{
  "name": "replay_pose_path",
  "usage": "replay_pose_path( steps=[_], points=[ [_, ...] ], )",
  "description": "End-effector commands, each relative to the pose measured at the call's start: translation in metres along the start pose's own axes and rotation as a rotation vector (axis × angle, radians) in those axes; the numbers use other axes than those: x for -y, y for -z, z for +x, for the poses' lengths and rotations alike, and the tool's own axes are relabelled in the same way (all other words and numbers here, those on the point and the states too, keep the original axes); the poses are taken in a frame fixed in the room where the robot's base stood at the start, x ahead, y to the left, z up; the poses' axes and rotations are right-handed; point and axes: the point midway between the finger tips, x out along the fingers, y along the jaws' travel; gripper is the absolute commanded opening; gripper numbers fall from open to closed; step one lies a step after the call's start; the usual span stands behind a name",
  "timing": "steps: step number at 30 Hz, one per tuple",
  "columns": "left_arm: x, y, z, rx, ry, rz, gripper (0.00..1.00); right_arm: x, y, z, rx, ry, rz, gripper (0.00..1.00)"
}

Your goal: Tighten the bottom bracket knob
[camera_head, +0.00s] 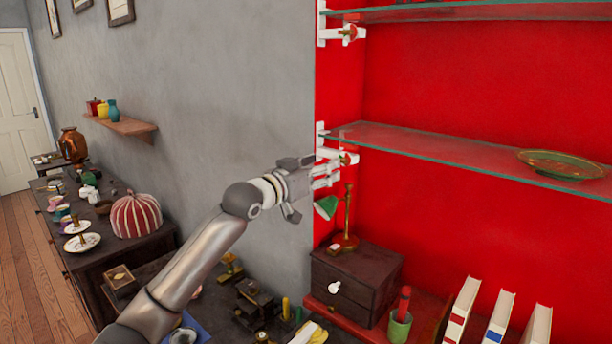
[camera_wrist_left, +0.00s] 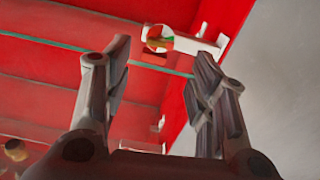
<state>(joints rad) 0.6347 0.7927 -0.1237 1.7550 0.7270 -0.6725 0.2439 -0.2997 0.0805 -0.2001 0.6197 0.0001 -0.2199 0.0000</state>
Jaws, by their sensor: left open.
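The bottom bracket knob (camera_head: 346,160) is a small reddish-brass knob on a white bracket (camera_head: 322,150) under the lower glass shelf, at the edge of the red back panel. My left gripper (camera_head: 305,184) is just left of this bracket, open and empty, its fingers toward it. In the left wrist view the knob (camera_wrist_left: 159,39) shows beyond the fingertips of my left gripper (camera_wrist_left: 160,58), between the fingers and apart from them. In the head view the gripper's exact distance from the knob is hard to judge. My right gripper is in neither view.
An upper bracket knob (camera_head: 347,32) sits higher on the panel. A green plate (camera_head: 562,164) rests on the lower glass shelf (camera_head: 450,155). The grey wall (camera_head: 240,90) is behind my arm.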

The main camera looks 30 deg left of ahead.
Motion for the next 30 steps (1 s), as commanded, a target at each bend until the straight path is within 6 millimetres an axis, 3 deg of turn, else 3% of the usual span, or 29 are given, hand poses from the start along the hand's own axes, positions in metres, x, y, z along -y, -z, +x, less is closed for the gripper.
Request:
replay_pose_path(
  steps=[6, 12, 30],
  points=[
    [0.001, -0.002, -0.032, 0.004, 0.001, 0.0, 0.52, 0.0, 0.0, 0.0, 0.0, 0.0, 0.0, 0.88],
    [0.0, -0.001, -0.048, 0.003, 0.0, 0.0, 0.52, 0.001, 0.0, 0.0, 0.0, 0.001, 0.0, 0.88],
    [0.0, -0.001, -0.052, 0.002, 0.0, -0.001, 0.52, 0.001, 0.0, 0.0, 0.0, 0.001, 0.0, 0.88]
  ],
)
